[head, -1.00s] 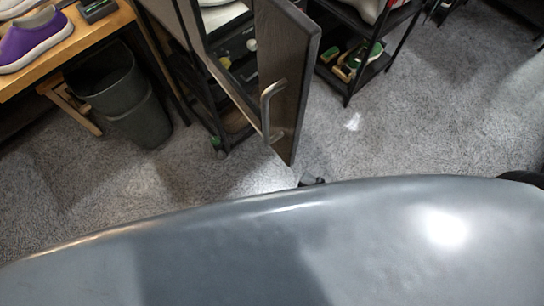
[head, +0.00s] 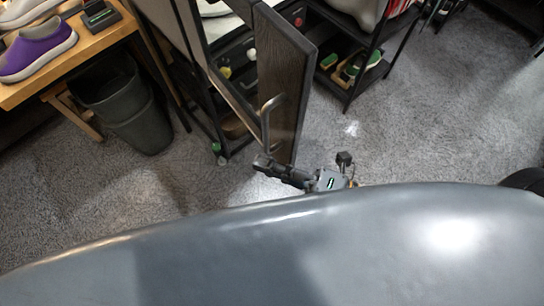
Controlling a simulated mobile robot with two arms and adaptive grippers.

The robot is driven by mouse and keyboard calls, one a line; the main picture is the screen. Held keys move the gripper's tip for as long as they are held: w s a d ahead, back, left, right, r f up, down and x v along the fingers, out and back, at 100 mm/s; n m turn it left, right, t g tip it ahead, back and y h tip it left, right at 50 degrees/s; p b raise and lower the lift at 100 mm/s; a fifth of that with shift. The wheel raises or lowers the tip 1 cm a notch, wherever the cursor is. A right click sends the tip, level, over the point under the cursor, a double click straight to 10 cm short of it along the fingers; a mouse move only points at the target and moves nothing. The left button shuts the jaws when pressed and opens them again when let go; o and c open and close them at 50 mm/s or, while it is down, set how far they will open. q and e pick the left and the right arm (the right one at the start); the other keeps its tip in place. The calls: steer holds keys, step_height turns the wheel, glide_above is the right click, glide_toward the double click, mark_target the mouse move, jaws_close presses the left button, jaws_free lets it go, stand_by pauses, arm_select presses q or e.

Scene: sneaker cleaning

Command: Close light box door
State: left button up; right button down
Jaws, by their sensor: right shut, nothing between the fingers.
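The light box door (head: 287,75) is a dark wood-look panel standing open, swung out toward me. Its curved silver handle (head: 266,118) is on the left-facing side. The light box (head: 219,50) is the dark-framed unit behind and to the left of the door, with its upper part cut off by the picture edge. My right gripper (head: 262,163) is shut and empty, pointing left across the door's lower end, just below the handle. I cannot tell whether it touches the door. My left gripper is not in view.
A dark shelf rack (head: 350,88) with green-and-wood brushes stands right of the door. A grey bin (head: 140,120) stands at the left under a wooden table (head: 72,58) with a purple shoe (head: 38,48). Grey carpet (head: 430,120) is clear at the right.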

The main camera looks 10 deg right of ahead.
steer(key=shift+w+d, duration=0.2)
steer(key=shift+d, duration=0.15)
steer(key=shift+d, duration=0.15)
